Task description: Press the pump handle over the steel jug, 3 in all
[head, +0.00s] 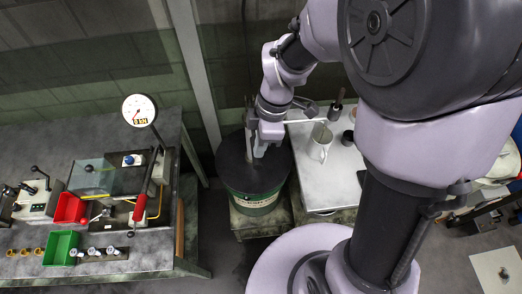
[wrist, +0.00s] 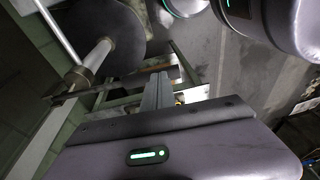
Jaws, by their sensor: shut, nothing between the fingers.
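The dark green drum (head: 256,196) stands at centre in the head view. The pale pump column (head: 249,146) rises from its lid, and the column also shows in the wrist view (wrist: 97,55). A bar at the pump head (wrist: 62,98) looks like the pump handle; my wrist partly hides this area in the head view. The steel jug (head: 320,150) stands on the pale table to the right, near the spout's end. My gripper (head: 261,150) is shut and empty, fingers down, close beside the pump column. Its fingers (wrist: 157,90) show together in the wrist view; contact cannot be told.
The pale table (head: 334,182) also holds dark items behind the jug. At left, a grey bench (head: 110,263) carries a press with a red-gripped lever (head: 139,208), a dial gauge (head: 139,110), a red bin (head: 70,208) and a green bin (head: 61,247). A wall lies behind.

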